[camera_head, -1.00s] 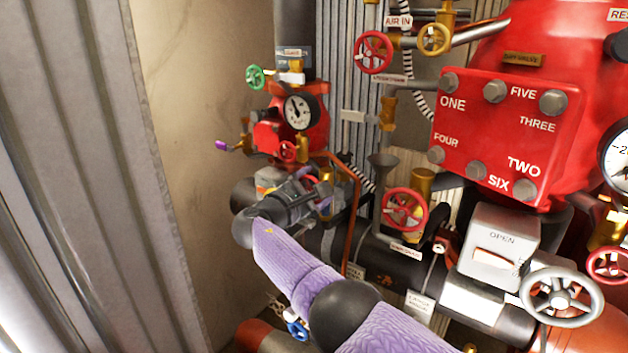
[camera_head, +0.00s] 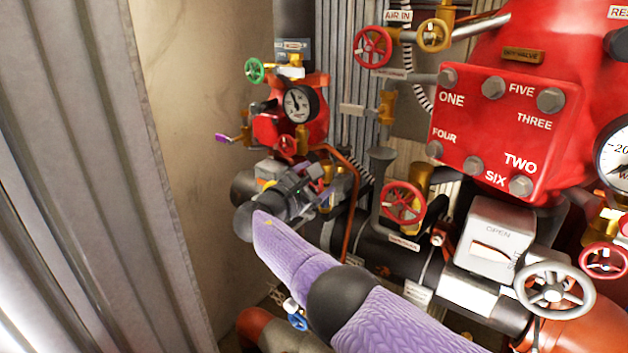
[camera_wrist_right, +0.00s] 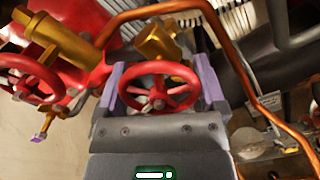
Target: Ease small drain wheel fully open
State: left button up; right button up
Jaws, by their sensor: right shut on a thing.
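A small red drain wheel (camera_wrist_right: 157,90) with pale spokes sits in front of a brass valve (camera_wrist_right: 160,40) in the right wrist view. My right gripper (camera_wrist_right: 160,86) has one purple finger on each side of the rim and is shut on this wheel. In the head view my right gripper (camera_head: 322,182) is by the copper pipe, below the red gauge body; the held wheel is mostly hidden there. My left gripper is not in view.
A copper pipe (camera_wrist_right: 245,75) bends close over and beside the gripper. Another red wheel (camera_wrist_right: 28,75) on a brass valve is at the left. In the head view a larger red wheel (camera_head: 403,203) and a black main pipe (camera_head: 375,245) are to the right.

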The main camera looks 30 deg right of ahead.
jog(key=o, duration=0.9)
jog(key=shift+f, duration=0.15)
jog(key=shift+o, duration=0.2)
jog(key=shift+a, duration=0.1)
jog(key=v, duration=0.7)
jog(key=shift+a, duration=0.25)
jog(key=shift+s, duration=0.1)
